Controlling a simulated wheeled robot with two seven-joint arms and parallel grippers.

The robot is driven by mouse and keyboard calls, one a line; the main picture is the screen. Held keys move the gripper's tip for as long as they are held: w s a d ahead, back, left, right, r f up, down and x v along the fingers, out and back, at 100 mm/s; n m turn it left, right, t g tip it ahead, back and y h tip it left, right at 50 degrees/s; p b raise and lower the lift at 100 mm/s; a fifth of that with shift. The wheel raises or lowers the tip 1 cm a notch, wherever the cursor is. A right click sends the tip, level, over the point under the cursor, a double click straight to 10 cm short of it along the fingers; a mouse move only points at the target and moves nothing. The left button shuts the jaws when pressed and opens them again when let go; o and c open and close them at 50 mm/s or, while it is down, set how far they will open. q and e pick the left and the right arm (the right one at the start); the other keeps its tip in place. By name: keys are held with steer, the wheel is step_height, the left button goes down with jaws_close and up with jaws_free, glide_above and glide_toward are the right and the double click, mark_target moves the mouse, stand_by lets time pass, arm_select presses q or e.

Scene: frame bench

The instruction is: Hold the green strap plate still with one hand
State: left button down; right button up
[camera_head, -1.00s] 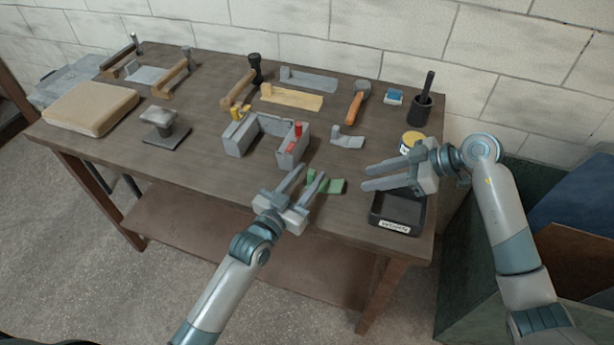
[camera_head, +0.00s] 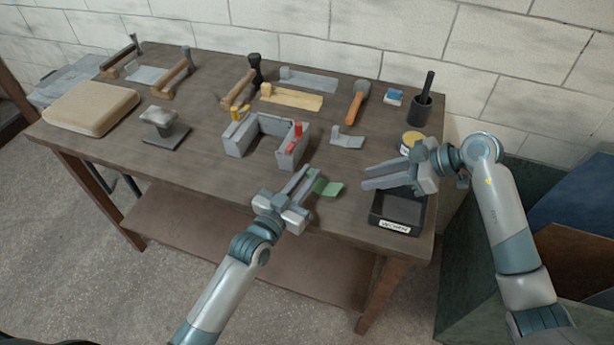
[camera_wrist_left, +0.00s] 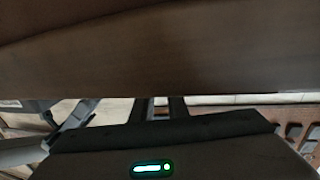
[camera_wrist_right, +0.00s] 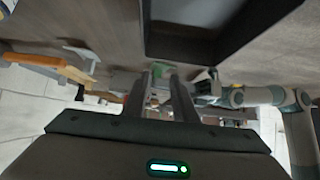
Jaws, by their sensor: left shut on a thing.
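The green strap plate (camera_head: 331,188) is a small bent piece near the front edge of the bench. One flange stands up and the other part lies flat to the right. My left gripper (camera_head: 311,175) is shut on its upright flange. In the left wrist view the fingers show only at the bottom and the plate cannot be made out. My right gripper (camera_head: 366,177) is open and empty, to the right of the plate and apart from it. The right wrist view shows a green patch (camera_wrist_right: 178,50) beyond its fingers, probably the plate.
A black labelled tray (camera_head: 397,229) stands below my right gripper at the front right. A grey U-shaped fixture (camera_head: 237,143) with red and yellow parts is behind the plate. A grey bracket (camera_head: 347,140), an orange-handled tool (camera_head: 355,107) and a yellow-topped tin (camera_head: 411,143) lie farther back.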

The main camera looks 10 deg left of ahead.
mark_target(320, 184)
jaws_close()
steer(key=s+a+r+n+g+h, duration=0.1)
steer(key=a+r+n+h, duration=0.15)
steer(key=a+n, duration=0.4)
steer(key=s+a+r+n+g+h, duration=0.1)
steer(key=a+n+g+h, duration=0.1)
steer(key=a+n+h, duration=0.35)
steer(key=d+n, duration=0.1)
steer(key=n, duration=0.1)
steer(key=w+d+n+h, duration=0.1)
steer(key=n, duration=0.1)
steer(key=w+d+n+t+h, duration=0.1)
steer(key=n, duration=0.1)
steer(key=shift+w+r, duration=0.1)
steer(key=shift+r, duration=0.3)
steer(key=shift+f, duration=0.15)
steer(key=shift+f, duration=3.15)
